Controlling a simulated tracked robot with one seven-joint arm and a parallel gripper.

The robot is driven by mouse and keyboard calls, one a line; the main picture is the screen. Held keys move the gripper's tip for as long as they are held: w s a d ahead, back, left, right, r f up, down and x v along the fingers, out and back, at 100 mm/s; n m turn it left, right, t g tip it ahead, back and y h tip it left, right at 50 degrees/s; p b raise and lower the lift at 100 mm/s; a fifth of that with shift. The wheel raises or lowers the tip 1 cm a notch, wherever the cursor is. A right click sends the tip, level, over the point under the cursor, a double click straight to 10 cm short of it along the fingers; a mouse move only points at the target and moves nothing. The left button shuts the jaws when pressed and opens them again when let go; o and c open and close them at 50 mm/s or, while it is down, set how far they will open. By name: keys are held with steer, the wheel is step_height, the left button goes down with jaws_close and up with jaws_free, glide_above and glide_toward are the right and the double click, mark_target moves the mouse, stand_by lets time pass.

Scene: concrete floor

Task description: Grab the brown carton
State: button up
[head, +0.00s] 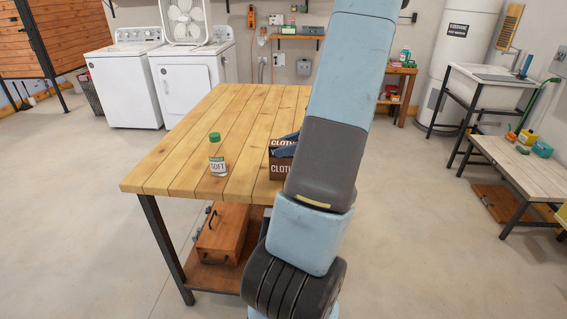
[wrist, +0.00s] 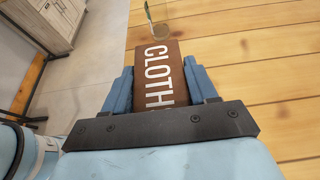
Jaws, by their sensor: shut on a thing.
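The brown carton (head: 278,169) has white "CLOTH" lettering and is at the right part of the wooden table (head: 185,150) in the head view, partly hidden behind my arm. In the wrist view the brown carton (wrist: 156,62) lies between the two blue fingers of my gripper (wrist: 160,88), which are shut on its sides. In the head view a blue part of my gripper (head: 286,146) shows at the top of the carton. I cannot tell whether the carton rests on the table or is slightly raised.
A bottle (head: 216,155) with a green cap and a "SOFT" label stands on the table left of the carton. A wooden toolbox (head: 222,235) sits on the shelf below. A low bench (head: 520,165) and a sink (head: 490,85) are at the right. Open floor surrounds the table.

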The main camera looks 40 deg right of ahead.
steer(key=c, duration=0.5)
steer(key=shift+r, duration=0.15)
